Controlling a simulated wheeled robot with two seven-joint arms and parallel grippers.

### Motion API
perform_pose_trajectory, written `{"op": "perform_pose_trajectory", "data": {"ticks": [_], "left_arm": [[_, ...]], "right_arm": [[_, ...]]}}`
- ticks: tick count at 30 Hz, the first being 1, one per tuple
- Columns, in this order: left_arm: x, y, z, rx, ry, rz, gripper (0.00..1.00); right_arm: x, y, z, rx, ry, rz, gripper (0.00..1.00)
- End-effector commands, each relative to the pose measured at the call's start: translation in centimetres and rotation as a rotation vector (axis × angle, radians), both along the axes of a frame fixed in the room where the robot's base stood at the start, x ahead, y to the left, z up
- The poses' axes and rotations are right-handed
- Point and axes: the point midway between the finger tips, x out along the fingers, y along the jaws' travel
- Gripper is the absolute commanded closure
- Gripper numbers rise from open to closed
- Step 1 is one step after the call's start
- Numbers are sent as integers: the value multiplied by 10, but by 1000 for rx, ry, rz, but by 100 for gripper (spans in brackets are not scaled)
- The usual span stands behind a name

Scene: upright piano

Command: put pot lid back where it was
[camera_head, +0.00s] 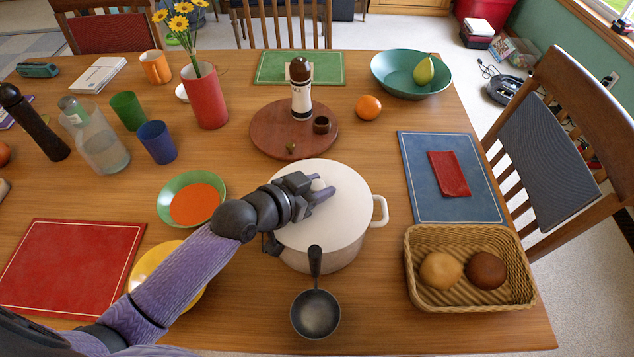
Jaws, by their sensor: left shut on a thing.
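The white pot (322,262) stands on the wooden table near the middle, with a handle (380,211) on its right side. The pale, round pot lid (335,232) covers the pot's top and lines up with its rim. I cannot tell whether the lid rests fully on the rim or is a little above it. My left gripper (322,190) reaches in from the left over the lid and is shut on the lid; its grip point is mostly hidden by the fingers. My right gripper is not in view.
A black ladle (315,313) lies in front of the pot. A wicker basket (415,291) with two bread rolls is at right. A green bowl (170,212) and yellow bowl (160,256) are left, under or beside my arm. A round wooden board (268,140) is behind.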

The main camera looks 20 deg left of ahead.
Motion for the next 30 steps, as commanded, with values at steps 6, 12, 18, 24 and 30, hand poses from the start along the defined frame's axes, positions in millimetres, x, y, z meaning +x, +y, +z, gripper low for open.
{"op": "perform_pose_trajectory", "data": {"ticks": [6,12,18,24,30], "left_arm": [[0,0,1,0,-1,0,24],[0,0,1,-1,-2,0,23],[0,-1,15,-2,-4,0,23],[-39,22,34,5,1,-2,23],[-82,45,53,3,3,-3,23]], "right_arm": [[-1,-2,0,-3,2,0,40],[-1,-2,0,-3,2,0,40],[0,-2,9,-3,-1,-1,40],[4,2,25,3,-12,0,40],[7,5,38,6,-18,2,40]]}}
